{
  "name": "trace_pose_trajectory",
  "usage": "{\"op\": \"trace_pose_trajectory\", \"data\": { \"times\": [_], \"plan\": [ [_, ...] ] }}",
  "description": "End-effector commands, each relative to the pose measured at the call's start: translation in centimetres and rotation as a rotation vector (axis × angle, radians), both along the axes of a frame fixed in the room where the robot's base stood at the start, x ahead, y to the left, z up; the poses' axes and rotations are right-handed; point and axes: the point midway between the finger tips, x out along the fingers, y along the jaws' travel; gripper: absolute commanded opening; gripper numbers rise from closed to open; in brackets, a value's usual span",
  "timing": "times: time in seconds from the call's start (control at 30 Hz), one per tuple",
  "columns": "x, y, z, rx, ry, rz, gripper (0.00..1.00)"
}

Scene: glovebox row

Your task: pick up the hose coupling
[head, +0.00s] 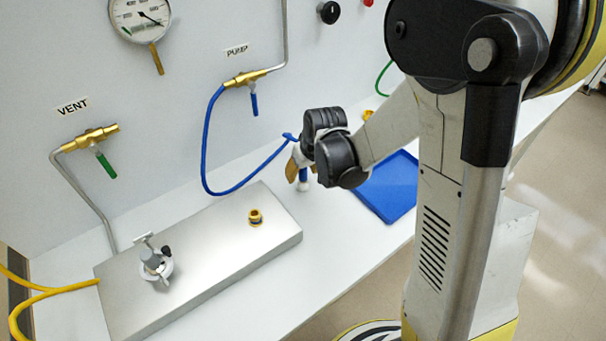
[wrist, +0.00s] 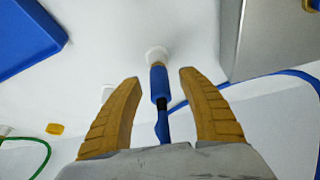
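The hose coupling (wrist: 158,84) is a blue sleeve with a tan band by a white round holder or end piece (wrist: 157,54). In the head view the coupling (head: 303,175) stands roughly upright on the white bench, partly hidden by my gripper (head: 297,170). The blue hose (head: 207,140) runs from the pump valve to it. In the wrist view my gripper (wrist: 160,78) is open, with one tan finger on each side of the coupling. Gaps show on both sides, and neither finger appears to touch it. The exact depth between fingertips and coupling is hard to tell.
A blue tray (head: 388,190) lies on the bench right of my gripper. A metal plate (head: 215,262) with a brass fitting (head: 255,217) and a small clamp-like fixture (head: 155,264) lies to the left. The wall with valves and a gauge (head: 140,14) stands behind.

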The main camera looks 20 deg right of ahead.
Motion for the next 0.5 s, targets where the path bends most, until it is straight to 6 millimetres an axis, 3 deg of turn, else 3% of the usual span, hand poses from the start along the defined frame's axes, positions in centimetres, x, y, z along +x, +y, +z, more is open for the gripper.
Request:
{"op": "trace_pose_trajectory", "data": {
  "times": [0.03, 0.13, 0.17, 0.5],
  "plan": [
    [0.00, 0.00, 0.03, 0.000, 0.000, 0.000, 0.35],
    [-0.01, 0.00, 0.04, 0.000, 0.000, 0.000, 0.04],
    [-0.01, 0.00, 0.04, 0.000, 0.000, 0.000, 0.00],
    [0.00, 0.01, 0.03, 0.000, 0.000, 0.000, 0.00]
  ]
}}
